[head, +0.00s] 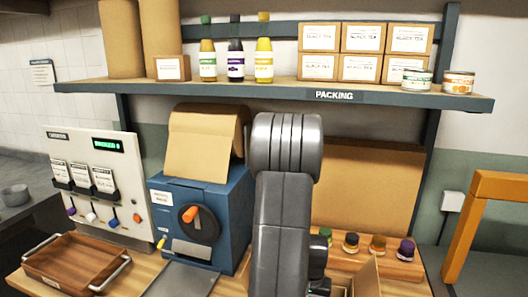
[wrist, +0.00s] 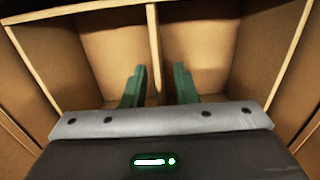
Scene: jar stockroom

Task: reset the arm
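The divider lies between the two fingers in the picture, with a gap on each side. The compartments in view look empty. A part of an open cardboard box (head: 366,280) shows beside my arm in the head view.
A blue machine (head: 215,215) with a crank stands left of my arm, and a wooden tray (head: 45,272) lies farther left. Small jars (head: 378,245) stand right of my arm. A shelf (head: 190,92) with bottles and boxes crosses behind. An orange frame (head: 462,235) stands right.

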